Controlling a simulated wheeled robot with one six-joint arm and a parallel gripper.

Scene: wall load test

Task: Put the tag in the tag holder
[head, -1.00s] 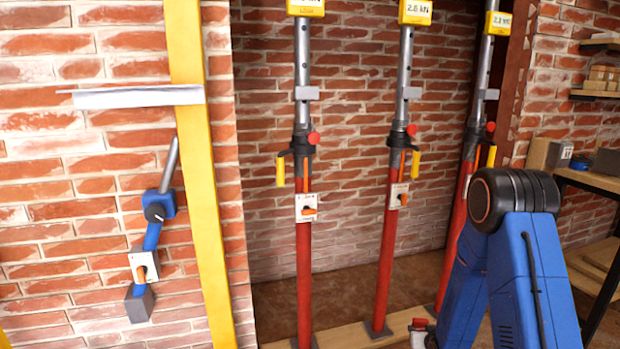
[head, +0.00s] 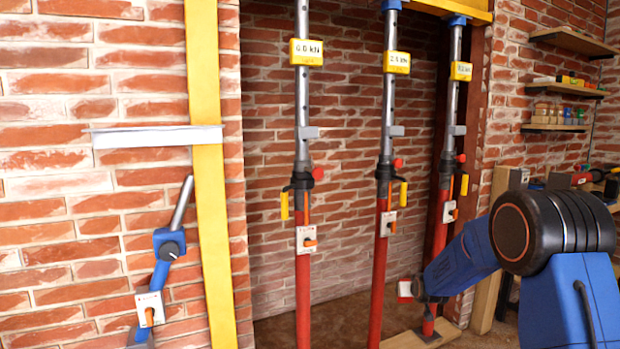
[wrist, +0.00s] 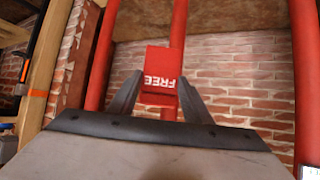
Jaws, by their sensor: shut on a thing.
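The tag is a small red plate lettered FREE (wrist: 160,78), upside down in the wrist view. My gripper (wrist: 158,92) is shut on it, one finger at each side. In the head view the tag (head: 404,290) is a small red and white patch at my gripper (head: 416,289), low, between the middle and right props. White plates with orange parts sit on the left prop (head: 306,239), the middle prop (head: 388,223) and the right prop (head: 451,211); another is on the blue wall device (head: 150,309). I cannot tell which is the tag holder. The tag is apart from these plates.
Red and grey props stand in a brick recess, with yellow load boxes (head: 306,52) and yellow handles (head: 284,206) sticking out. A yellow post (head: 207,180) and a white ledge (head: 157,137) are at left. Shelves (head: 565,90) are at right.

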